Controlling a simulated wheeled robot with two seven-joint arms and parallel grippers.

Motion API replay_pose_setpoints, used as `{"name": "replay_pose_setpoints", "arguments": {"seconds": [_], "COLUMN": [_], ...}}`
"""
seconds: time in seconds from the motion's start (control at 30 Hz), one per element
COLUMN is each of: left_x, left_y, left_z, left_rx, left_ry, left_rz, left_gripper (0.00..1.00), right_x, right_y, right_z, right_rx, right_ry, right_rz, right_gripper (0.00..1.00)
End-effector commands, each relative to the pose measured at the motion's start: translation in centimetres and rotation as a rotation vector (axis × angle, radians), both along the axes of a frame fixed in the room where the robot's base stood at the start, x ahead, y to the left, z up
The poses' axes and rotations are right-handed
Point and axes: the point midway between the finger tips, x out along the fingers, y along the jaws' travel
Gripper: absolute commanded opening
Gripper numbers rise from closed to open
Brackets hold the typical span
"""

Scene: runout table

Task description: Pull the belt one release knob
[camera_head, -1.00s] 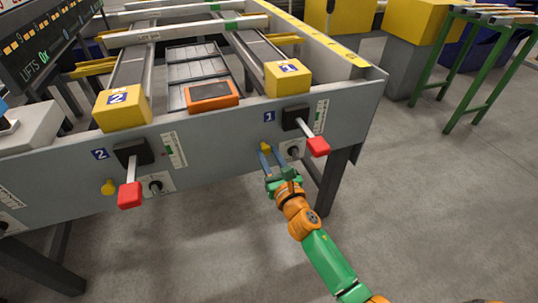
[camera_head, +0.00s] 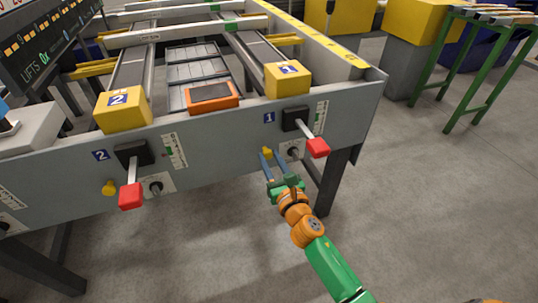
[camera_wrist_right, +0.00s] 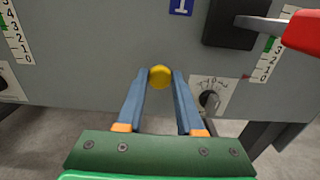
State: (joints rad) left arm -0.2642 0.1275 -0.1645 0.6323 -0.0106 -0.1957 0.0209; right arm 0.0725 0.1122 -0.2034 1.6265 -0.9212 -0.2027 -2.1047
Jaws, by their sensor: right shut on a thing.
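The belt one release knob (camera_head: 267,152) is a small yellow knob on the grey front panel, below the blue "1" label. In the right wrist view the same yellow knob (camera_wrist_right: 160,77) sits between the tips of the two blue fingers. My right gripper (camera_head: 270,155) is shut on this knob, its arm reaching up from the lower right. My left gripper is not in view.
A red-handled lever (camera_head: 317,147) and a small black dial (camera_head: 293,152) are close to the right of the knob. A second yellow knob (camera_head: 109,188) and red-handled lever (camera_head: 131,194) are at the left, under label "2". Open floor lies in front.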

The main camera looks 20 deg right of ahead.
Motion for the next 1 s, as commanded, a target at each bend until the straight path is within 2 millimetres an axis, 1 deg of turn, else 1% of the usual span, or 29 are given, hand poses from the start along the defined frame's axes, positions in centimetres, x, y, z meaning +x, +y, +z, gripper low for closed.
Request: {"name": "replay_pose_setpoints", "arguments": {"seconds": [0.07,0.23,0.27,0.3,0.37,0.4,0.63,0.7,0.77,0.9,1.0], "left_x": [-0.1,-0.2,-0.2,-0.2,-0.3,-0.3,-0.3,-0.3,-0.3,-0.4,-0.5], "left_y": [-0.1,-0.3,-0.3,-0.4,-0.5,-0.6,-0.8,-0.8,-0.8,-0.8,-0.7], "left_z": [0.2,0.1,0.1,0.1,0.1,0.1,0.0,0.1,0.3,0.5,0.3], "left_rx": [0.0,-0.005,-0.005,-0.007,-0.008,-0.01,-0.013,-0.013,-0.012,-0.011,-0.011], "left_ry": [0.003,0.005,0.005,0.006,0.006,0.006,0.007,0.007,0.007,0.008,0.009], "left_rz": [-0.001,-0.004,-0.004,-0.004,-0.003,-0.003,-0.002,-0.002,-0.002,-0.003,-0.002], "left_gripper": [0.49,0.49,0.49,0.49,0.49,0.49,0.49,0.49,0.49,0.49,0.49], "right_x": [-0.5,-0.5,-0.5,-0.5,-0.4,-0.4,-0.4,-0.8,-1.7,-4.9,-6.6], "right_y": [0.0,0.0,0.0,0.0,0.0,0.0,0.0,0.0,0.0,-0.2,-0.2], "right_z": [0.0,-0.2,-0.2,-0.2,-0.2,-0.1,-0.1,0.0,-0.1,-0.1,-0.2], "right_rx": [-0.001,0.0,0.0,0.0,0.0,0.0,0.0,0.0,0.001,0.0,0.0], "right_ry": [0.003,0.004,0.004,0.004,0.004,0.003,0.002,0.002,0.003,0.005,0.005], "right_rz": [0.001,0.001,0.001,0.001,0.001,0.001,0.0,0.0,0.001,0.0,0.0], "right_gripper": [0.0,0.0,0.38,0.49,0.65,0.66,0.66,0.66,0.66,0.66,0.66]}}
